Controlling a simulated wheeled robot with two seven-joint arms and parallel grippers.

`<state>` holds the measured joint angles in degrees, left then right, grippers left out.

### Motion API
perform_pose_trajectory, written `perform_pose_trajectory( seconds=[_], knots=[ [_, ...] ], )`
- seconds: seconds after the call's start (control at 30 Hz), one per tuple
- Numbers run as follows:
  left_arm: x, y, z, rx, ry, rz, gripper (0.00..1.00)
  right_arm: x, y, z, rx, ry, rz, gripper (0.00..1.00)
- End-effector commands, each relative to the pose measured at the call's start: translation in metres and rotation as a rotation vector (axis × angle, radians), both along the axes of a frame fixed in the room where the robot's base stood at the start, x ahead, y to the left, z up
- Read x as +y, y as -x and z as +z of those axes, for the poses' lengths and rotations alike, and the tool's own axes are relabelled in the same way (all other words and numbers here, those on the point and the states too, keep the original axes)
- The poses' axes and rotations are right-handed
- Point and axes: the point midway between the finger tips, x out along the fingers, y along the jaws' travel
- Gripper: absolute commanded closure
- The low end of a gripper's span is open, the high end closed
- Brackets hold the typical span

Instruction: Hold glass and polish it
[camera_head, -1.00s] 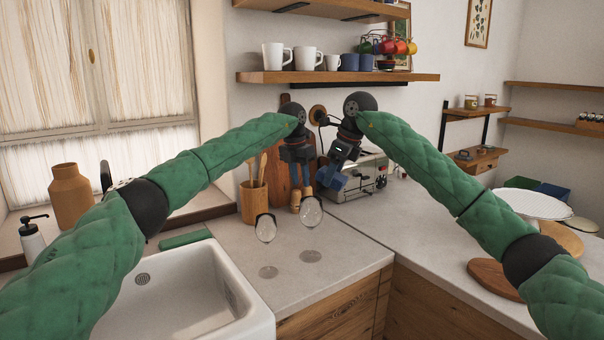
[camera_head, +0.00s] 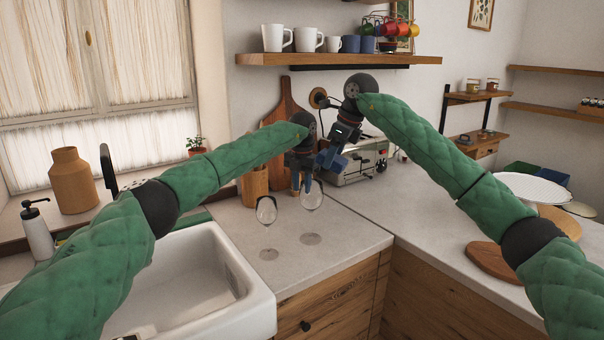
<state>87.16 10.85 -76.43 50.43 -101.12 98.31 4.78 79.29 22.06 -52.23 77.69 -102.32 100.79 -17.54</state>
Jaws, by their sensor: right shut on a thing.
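Two clear stemmed glasses stand upright on the grey counter, a left glass (camera_head: 266,210) and a right glass (camera_head: 311,197). Their stems are hardly visible. My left gripper (camera_head: 301,186) points down with its two fingers apart, close to the rim of the right glass. From here I cannot tell whether it touches the glass. My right gripper (camera_head: 334,163) is above and to the right of the left one, shut on a small blue piece (camera_head: 337,162), which looks like a cloth or sponge. Its fingers are partly hidden.
A white sink (camera_head: 245,290) lies left of the glasses. A wooden utensil holder (camera_head: 254,185) and a cutting board (camera_head: 287,105) stand behind them. A grey appliance (camera_head: 362,160) is behind my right gripper. A wall shelf (camera_head: 345,59) with mugs hangs above.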

Motion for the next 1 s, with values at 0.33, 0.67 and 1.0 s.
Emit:
perform_pose_trajectory(
  seconds=[0.33,0.67,1.0],
  knots=[
    [0.0,0.0,-0.021,-0.001,0.001,0.0,0.7,0.0,0.0,0.0,0.0,0.0,0.0,0.66],
    [0.0,0.0,-0.021,-0.001,0.001,0.0,0.9,0.0,0.0,0.0,0.0,0.0,0.0,0.66],
    [0.0,0.0,-0.021,-0.001,0.001,0.0,1.0,0.0,0.0,0.0,0.0,0.0,0.0,0.66]
  ],
)
